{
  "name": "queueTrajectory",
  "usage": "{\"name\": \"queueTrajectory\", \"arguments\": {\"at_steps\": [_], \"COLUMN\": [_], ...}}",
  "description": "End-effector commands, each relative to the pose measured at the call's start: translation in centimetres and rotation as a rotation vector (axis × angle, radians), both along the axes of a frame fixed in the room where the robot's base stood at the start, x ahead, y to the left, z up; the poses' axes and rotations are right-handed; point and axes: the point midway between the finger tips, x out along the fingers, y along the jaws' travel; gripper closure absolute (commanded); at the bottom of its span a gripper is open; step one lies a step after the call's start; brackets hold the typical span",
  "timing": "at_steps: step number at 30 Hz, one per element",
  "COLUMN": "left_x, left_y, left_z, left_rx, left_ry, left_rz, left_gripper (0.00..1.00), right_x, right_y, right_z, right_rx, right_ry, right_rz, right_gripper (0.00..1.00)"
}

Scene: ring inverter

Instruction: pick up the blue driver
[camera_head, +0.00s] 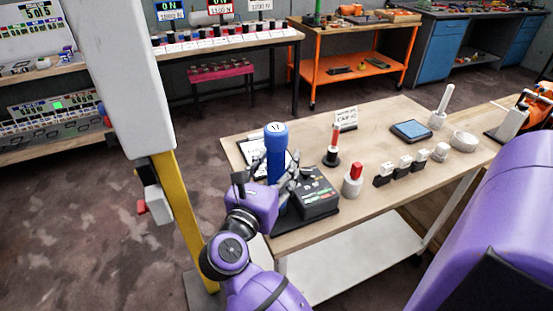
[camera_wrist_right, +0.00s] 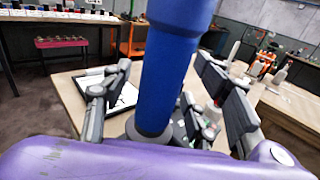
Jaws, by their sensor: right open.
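My right gripper (camera_head: 272,187) is at the driver's lower part, coming from the near side. In the right wrist view the driver (camera_wrist_right: 165,85) rises between the spread fingers of the open gripper (camera_wrist_right: 170,92), with a gap visible on each side. The driver's grey foot shows low down; the gripper hides part of it. My left gripper is not in view.
The workbench (camera_head: 390,120) also holds a red-topped white cylinder (camera_head: 353,181), a red-handled tool (camera_head: 333,147), several small blocks, a blue pad (camera_head: 411,131) and a framed sheet (camera_head: 254,158) left of the driver. A yellow post (camera_head: 183,215) stands left of my arm.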

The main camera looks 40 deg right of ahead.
Motion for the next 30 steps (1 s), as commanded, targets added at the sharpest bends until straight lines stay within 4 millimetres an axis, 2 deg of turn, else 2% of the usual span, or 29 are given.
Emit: {"name": "queueTrajectory", "arguments": {"at_steps": [3, 15, 25, 30], "left_x": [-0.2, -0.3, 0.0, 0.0], "left_y": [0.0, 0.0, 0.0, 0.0], "left_z": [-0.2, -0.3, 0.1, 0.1], "left_rx": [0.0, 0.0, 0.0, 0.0], "left_ry": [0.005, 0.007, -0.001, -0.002], "left_rz": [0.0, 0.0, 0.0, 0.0], "left_gripper": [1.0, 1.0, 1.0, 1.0], "right_x": [0.0, 0.0, 0.0, 0.0], "right_y": [0.0, 0.1, 0.1, 0.1], "right_z": [0.0, 0.0, 0.4, 1.6], "right_rx": [-0.001, -0.001, -0.002, -0.002], "right_ry": [0.001, 0.001, -0.005, -0.007], "right_rz": [0.0, 0.0, 0.001, 0.001], "right_gripper": [0.48, 1.0, 1.0, 1.0]}}
